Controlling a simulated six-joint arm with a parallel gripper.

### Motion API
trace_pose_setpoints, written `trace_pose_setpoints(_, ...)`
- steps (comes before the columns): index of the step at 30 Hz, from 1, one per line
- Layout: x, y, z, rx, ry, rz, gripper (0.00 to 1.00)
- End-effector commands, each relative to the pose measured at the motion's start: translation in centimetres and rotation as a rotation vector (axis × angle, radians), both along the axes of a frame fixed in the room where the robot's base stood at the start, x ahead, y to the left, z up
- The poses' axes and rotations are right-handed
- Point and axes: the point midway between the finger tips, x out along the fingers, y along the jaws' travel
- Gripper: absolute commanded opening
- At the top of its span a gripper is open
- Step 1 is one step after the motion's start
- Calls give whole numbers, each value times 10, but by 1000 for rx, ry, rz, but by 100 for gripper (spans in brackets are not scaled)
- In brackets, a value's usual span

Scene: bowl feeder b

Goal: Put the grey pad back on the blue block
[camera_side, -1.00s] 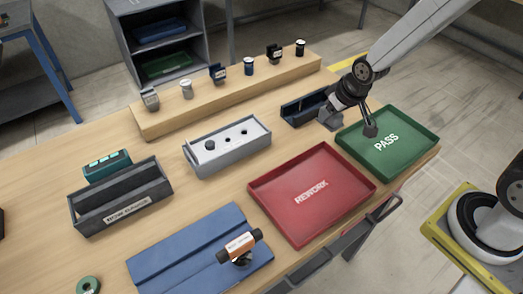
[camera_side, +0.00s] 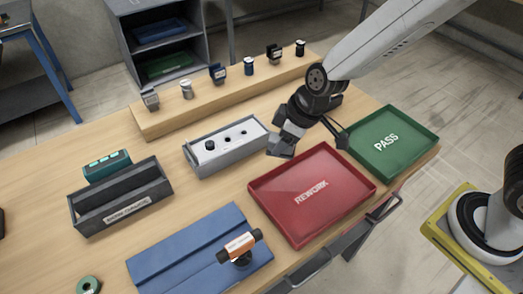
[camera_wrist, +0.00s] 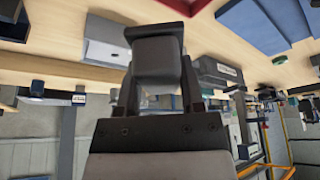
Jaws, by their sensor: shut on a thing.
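My gripper (camera_side: 281,146) is shut on a dark grey block-like piece, likely the grey pad, which also shows between the fingers in the wrist view (camera_wrist: 158,50). In the side view it hangs above the table, between the grey box and the red tray. The blue block is not clear to me: a dark navy block seen earlier behind the green tray is now mostly or wholly hidden by my arm. A small blue piece (camera_side: 217,73) stands on the wooden rail.
The grey box (camera_side: 205,172), red REWORK tray (camera_side: 254,194) and green PASS tray (camera_side: 425,146) lie near my gripper. A blue mat (camera_side: 175,262) carries an orange-and-black part (camera_side: 240,246). A black bin (camera_side: 82,218) stands left. Bare table lies between mat and grey box.

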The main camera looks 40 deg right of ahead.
Motion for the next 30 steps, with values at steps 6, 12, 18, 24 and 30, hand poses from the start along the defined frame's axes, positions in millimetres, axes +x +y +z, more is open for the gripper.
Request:
trace_pose_setpoints(6, -28, 67, 11, 1, -3, 280, 0)
trace_pose_setpoints(12, -62, 120, 21, 2, -4, 530, 0)
trace_pose_setpoints(18, -97, 161, 30, 1, -3, 736, 0)
trace_pose_setpoints(24, -117, 181, 35, 1, -2, 849, 0)
trace_pose_setpoints(30, -122, 185, 36, 1, -2, 874, 0)
